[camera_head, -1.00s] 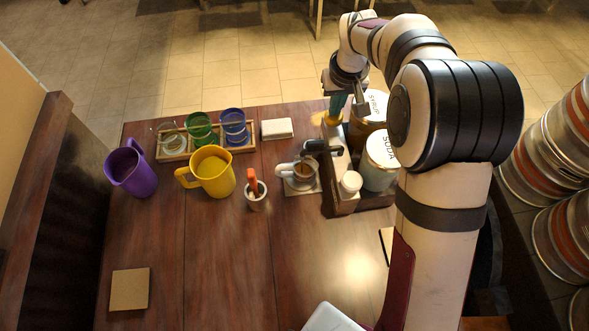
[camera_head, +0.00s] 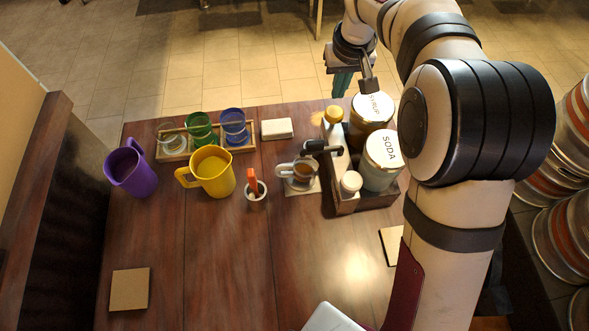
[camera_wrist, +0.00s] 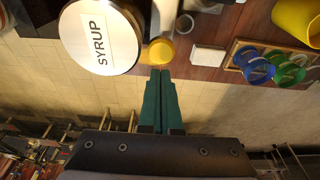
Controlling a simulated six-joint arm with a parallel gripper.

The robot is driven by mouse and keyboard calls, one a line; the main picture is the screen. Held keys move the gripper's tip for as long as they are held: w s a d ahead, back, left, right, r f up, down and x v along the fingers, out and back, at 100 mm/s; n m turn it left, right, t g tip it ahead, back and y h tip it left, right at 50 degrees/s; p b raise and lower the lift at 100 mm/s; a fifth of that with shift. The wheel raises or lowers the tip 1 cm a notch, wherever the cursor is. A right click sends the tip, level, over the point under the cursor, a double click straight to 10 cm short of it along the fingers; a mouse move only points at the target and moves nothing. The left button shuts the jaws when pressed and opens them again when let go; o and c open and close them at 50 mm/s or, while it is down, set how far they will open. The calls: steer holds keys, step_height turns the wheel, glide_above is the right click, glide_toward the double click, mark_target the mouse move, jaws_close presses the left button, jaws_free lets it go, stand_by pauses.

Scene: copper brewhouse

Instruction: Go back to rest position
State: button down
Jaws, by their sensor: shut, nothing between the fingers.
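My gripper (camera_head: 343,84) is raised beyond the far edge of the table, behind the wooden caddy, in the head view. Its teal fingers (camera_wrist: 159,98) lie side by side in the wrist view, shut with nothing between them. The SYRUP jar (camera_head: 371,108) and the yellow-capped bottle (camera_head: 334,116) stand in the caddy close to the gripper. In the wrist view the yellow cap (camera_wrist: 161,50) shows just past the fingertips, apart from them, and the SYRUP lid (camera_wrist: 100,38) shows to the left.
The caddy (camera_head: 345,203) also holds a SODA jar (camera_head: 381,161). A cup (camera_head: 301,172), a small pot (camera_head: 255,196), a yellow jug (camera_head: 213,172), a purple pitcher (camera_head: 131,168) and a rack with glasses (camera_head: 178,157) stand leftward. The front middle of the table is clear.

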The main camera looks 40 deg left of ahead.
stand_by(0.3)
steer(key=d+r+m, duration=0.1)
steer(key=d+r, duration=0.3)
steer(key=d, duration=0.1)
steer(key=d+r+m+t, duration=0.1)
steer(key=d+r, duration=0.1)
steer(key=shift+s+d+r+m+y, duration=0.1)
steer(key=shift+s+d+m+y, duration=0.1)
steer(key=shift+m+y, duration=0.1)
steer(key=s+d+r+m+t, duration=0.1)
steer(key=s+d+r+m, duration=0.2)
steer(key=s+d, duration=0.35)
steer(key=s+d+r+m+t, duration=0.2)
steer(key=s+d+r+m, duration=0.15)
steer(key=d, duration=0.55)
steer(key=s+d+f+m+g, duration=0.2)
steer(key=s+f, duration=0.3)
steer(key=s, duration=0.3)
steer(key=s+d+f+m+g, duration=0.3)
steer(key=s+f, duration=0.1)
steer(key=s, duration=0.4)
steer(key=shift+d+f+g, duration=0.2)
steer(key=shift+f+g, duration=0.15)
steer(key=shift+g, duration=0.05)
